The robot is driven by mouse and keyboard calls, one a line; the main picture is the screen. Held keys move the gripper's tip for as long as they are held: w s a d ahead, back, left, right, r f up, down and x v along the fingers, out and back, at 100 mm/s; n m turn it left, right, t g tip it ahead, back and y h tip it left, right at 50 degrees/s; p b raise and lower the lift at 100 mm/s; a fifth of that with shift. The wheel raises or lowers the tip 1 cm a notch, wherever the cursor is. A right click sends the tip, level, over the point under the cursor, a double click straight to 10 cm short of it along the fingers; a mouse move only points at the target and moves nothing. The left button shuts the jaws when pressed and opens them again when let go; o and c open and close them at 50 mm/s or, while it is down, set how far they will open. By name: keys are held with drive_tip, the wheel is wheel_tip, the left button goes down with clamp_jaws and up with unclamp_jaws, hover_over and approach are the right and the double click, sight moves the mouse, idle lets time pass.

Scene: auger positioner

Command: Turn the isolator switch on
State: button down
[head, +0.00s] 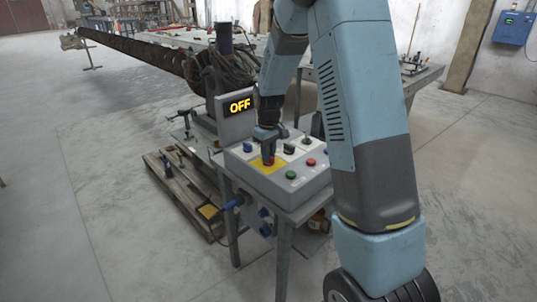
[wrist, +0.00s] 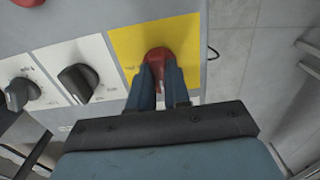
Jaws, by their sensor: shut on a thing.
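The isolator switch is a red knob (head: 269,161) on a yellow plate (head: 254,162) on the sloped top of a grey control box (head: 283,182). In the wrist view the red knob (wrist: 158,55) stands at the top centre, on the yellow plate (wrist: 130,42). My gripper (head: 267,153) points down at the knob. In the wrist view its two fingers (wrist: 160,76) are shut on the knob, one on each side, hiding its lower part. A display (head: 240,105) behind the box reads OFF in lit yellow letters.
Black selector knobs (wrist: 78,83) sit left of the yellow plate in the wrist view. Green (head: 291,174) and red (head: 311,162) buttons are near my gripper. The box stands on a metal table, with a wooden pallet (head: 185,190) at left. Open floor lies farther left.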

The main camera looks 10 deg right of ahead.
drive_tip(key=shift+m, duration=0.4)
drive_tip(key=m, duration=0.8)
drive_tip(key=shift+m, duration=0.3)
drive_tip(key=m, duration=0.8)
drive_tip(key=shift+m, duration=0.4)
drive_tip(key=c, duration=1.1)
unclamp_jaws()
